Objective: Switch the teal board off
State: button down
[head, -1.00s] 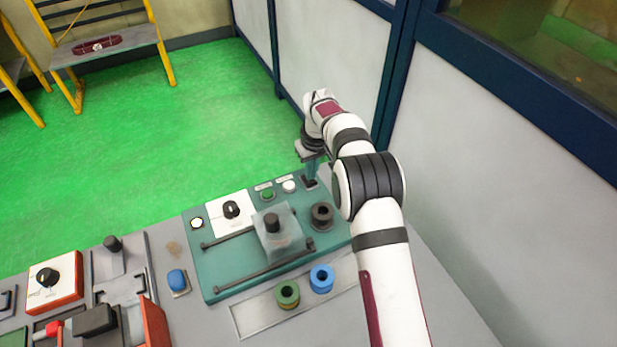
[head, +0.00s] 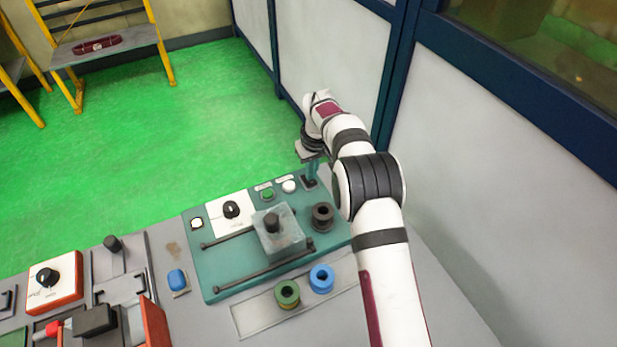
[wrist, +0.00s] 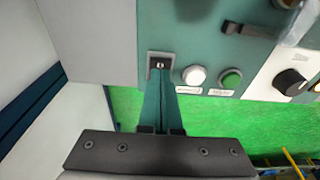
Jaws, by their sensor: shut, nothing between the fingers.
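My gripper (head: 313,172) points down at this switch. In the wrist view its teal fingers (wrist: 160,78) are together and empty, with their tips over or against the switch. They hide part of it, and I cannot tell its position or whether the tips touch it.
Beside the switch are a white button (wrist: 194,75) and a green button (wrist: 231,78). The board also carries a black knob (head: 232,209), a clear block (head: 281,238) and a black spool (head: 322,214). A wall panel (head: 480,170) stands to the right.

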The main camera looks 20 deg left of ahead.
aim_at(311, 182)
jog(key=shift+f, duration=0.8)
jog(key=shift+r, duration=3.55)
jog(key=s+d+r+m, duration=0.7)
jog(key=s+d+r, duration=0.6)
jog(key=d, duration=0.3)
jog(key=s+d+f+m, duration=0.1)
jog(key=s+d+m, duration=0.1)
jog(key=s, duration=0.6)
jog(key=s+d+m+g, duration=0.1)
jog(key=s+d+m, duration=0.2)
jog(key=s, duration=0.5)
jog(key=s+d+f+m, duration=0.1)
jog(key=s+d, duration=0.3)
jog(key=s, duration=0.4)
jog(key=shift+s+f+m+y, duration=0.2)
jog(key=shift+f+m+y, duration=0.1)
jog(key=shift+m, duration=0.5)
